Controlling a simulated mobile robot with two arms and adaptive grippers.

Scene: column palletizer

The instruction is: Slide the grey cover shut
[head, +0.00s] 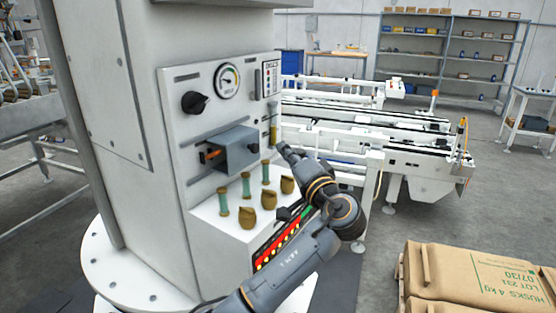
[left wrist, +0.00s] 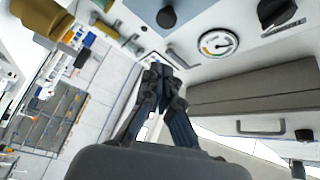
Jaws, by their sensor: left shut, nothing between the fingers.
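The grey cover (head: 232,148) is a box-shaped piece on the white front panel, between two dark slanted rails. A black knob (head: 253,150) sticks out of its right part, and an orange piece shows at its left. In the left wrist view the cover is a blue-grey face (left wrist: 196,12) at the top edge, partly cut off, with the black knob (left wrist: 166,17) on it. My left gripper (head: 284,149) is to the right of the knob, apart from it in the picture. Its fingers (left wrist: 158,70) are together and empty. My right gripper is in neither view.
Above the cover are a gauge (head: 228,80) and a black dial (head: 195,103). Below it a white ledge (head: 208,212) carries green-and-tan posts and brown pouches, close under my left arm. A conveyor (head: 400,135) stands behind; brown sacks (head: 480,275) lie at the lower right.

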